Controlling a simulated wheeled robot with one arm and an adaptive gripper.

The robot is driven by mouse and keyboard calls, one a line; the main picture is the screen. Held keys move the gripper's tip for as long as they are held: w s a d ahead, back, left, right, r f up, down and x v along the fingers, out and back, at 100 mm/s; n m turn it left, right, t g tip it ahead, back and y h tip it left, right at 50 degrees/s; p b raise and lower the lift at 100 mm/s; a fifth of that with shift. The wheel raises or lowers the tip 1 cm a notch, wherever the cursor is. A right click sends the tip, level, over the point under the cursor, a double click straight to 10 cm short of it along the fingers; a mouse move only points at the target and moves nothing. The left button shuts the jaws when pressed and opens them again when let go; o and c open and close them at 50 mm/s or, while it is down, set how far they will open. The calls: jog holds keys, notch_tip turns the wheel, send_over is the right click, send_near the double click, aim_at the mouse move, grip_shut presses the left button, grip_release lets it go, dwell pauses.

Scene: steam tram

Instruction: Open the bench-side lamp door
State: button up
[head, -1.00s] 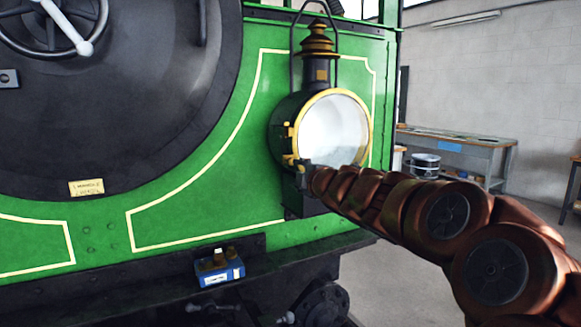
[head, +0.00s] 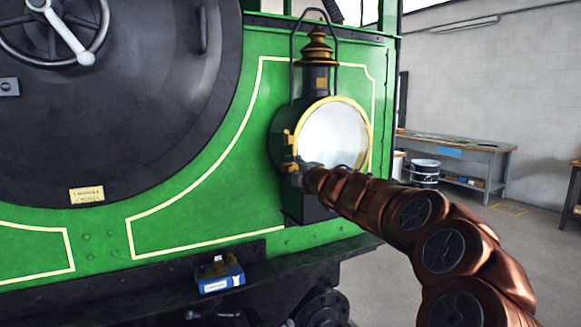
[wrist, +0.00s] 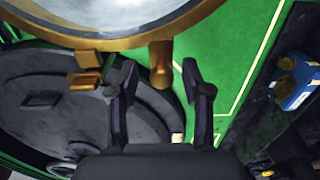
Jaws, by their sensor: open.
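The lamp (head: 318,82) is black with a brass chimney cap, fixed to the green front at right, on the bench side. Its round glass door (head: 335,135) has a brass rim and looks shut. The rim also shows at the top of the wrist view (wrist: 75,40). A brass knob (wrist: 161,66) sticks out from the rim. My gripper (wrist: 158,82) is open, its fingers on either side of the knob; I cannot tell whether they touch it. Brass hinge-like blocks (wrist: 84,78) sit left of the fingers. In the head view my gripper (head: 300,171) is at the door's lower left.
A blue box (head: 219,274) with brown tops sits on the ledge below the lamp. A handwheel (head: 55,28) is on the dark round front at left. A workbench (head: 470,140) and a bucket (head: 424,172) stand behind at right. Floor is clear at right.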

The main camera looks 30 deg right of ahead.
jog(key=shift+w, duration=0.45)
grip_shut()
dwell(0.5)
